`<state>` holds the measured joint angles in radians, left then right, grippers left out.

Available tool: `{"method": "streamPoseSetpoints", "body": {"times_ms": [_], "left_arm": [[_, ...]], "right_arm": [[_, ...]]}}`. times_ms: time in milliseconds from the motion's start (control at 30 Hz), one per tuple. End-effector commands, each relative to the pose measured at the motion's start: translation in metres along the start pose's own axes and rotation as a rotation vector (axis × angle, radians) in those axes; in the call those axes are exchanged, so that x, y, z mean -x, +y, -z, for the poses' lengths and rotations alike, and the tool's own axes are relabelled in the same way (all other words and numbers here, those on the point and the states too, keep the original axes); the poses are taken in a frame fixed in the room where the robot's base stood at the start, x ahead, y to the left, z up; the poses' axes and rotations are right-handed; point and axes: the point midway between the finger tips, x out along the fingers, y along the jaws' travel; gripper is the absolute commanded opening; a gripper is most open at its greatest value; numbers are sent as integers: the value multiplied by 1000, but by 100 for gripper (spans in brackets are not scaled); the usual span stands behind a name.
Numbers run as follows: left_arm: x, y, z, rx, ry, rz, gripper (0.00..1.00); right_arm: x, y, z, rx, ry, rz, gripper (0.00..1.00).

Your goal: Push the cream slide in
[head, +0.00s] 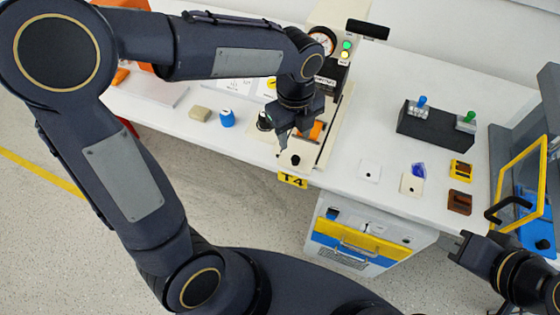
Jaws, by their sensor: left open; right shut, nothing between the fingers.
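A cream slide (292,162) with a dark round knob lies at the front end of a long cream fixture (331,142), close to the table's front edge. How far it sticks out is hard to tell. My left gripper (292,141) points down just above and behind the knob, open. I cannot tell whether its fingers touch the slide. An orange part (316,131) sits on the fixture beside the fingers. My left wrist hides part of the fixture. My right gripper (461,250) is shut and empty at the lower right, off the table's front edge.
On the white table (235,150) a blue knob (227,118) and beige block (200,114) stand left of the fixture. A black switch box (434,127) and small coloured pieces lie right. A yellow-framed door (522,184) is near my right gripper. A drawer cabinet (362,240) stands below.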

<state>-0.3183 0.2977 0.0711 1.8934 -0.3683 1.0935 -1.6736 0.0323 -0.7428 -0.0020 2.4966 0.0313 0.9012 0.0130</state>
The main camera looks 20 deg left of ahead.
Motion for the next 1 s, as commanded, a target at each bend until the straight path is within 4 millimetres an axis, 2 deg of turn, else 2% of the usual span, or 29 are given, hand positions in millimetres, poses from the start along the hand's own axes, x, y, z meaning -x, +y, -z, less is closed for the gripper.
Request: {"method": "streamPoseSetpoints", "body": {"times_ms": [33, 167, 600, 767, 1000], "left_arm": [[-6, -7, 2, -66, -5, -15, 43], [-14, -12, 3, -141, -10, -30, 43], [-77, -9, 3, -139, -9, -31, 43], [-87, -10, 2, -139, -10, -28, 43], [-88, -9, 2, -138, -10, -28, 43]], "right_arm": [[-1, 1, -1, 0, 0, 0, 0], [-2, 1, -1, 0, 0, 0, 0], [-6, 2, -3, 0, 0, 0, 0], [-6, 3, -3, 0, 0, 0, 0], [-6, 3, -3, 0, 0, 0, 0]]}}
